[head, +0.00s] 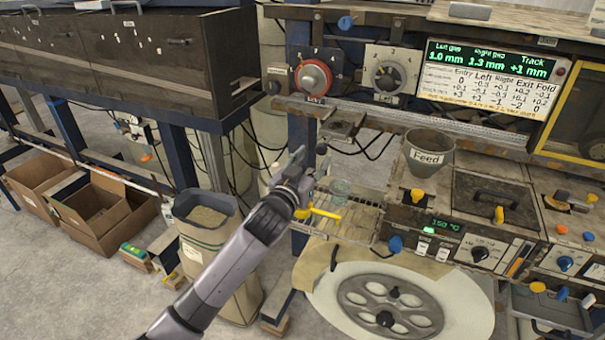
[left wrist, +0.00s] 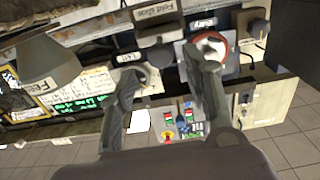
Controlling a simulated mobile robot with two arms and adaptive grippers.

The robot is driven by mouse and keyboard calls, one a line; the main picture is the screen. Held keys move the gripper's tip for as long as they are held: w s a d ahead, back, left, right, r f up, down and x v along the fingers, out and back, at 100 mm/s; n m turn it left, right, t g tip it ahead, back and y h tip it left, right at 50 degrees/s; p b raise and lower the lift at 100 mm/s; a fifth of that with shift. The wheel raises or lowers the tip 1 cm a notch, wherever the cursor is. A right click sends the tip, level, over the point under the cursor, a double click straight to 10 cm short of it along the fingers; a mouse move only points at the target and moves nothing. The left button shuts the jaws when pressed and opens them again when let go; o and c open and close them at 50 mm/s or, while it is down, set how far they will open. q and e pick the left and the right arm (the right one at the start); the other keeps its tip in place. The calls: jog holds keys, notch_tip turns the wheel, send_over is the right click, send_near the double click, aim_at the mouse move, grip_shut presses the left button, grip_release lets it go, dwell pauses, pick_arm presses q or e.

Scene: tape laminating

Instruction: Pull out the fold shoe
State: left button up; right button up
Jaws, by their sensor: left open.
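The metal block on the rail below the dials (head: 343,124) appears to be the fold shoe. In the left wrist view, a label reading "Fold shoe" (left wrist: 156,13) shows at the top, on a pale plate beside a grey block (left wrist: 155,32). My left gripper (head: 309,163) is below and left of the block in the head view, apart from it. In the left wrist view my left gripper (left wrist: 167,65) has its two fingers spread, with nothing held between them. My right gripper is in neither view.
A red dial (head: 313,76) and a grey dial (head: 389,76) sit above the rail. A feed cup (head: 428,152) stands to the right. A wire shelf with a glass jar (head: 341,188) lies below. A large spoked wheel (head: 390,304) is lower down.

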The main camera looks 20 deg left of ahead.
pick_arm(q)
jog(key=s, duration=0.7)
jog(key=shift+a, duration=0.15)
notch_tip(320, 180, down, 26)
jog(key=s+a+g, duration=0.2)
jog(key=g, duration=0.3)
jog(key=s+f+g+b, duration=0.15)
jog(key=s+f, duration=0.25)
jog(key=f, duration=0.4)
jog(key=s+f+g, duration=0.2)
jog(key=s+f, duration=0.2)
jog(key=f, duration=0.5)
jog(key=s+f+g, duration=0.2)
jog(key=s+f, duration=0.6)
jog(key=s, duration=0.6)
jog(key=s+d+f+m+g, duration=0.1)
jog(key=s+f+g, duration=0.2)
jog(key=s+f, duration=0.6)
jog(key=s+f+m+g, duration=0.1)
jog(key=s+f+g, duration=0.2)
jog(key=s+f, duration=0.6)
jog(key=s, duration=1)
jog(key=shift+s+d+y+b, duration=0.25)
jog(key=shift+d+y+b, duration=0.05)
jog(key=shift+d+b, duration=0.1)
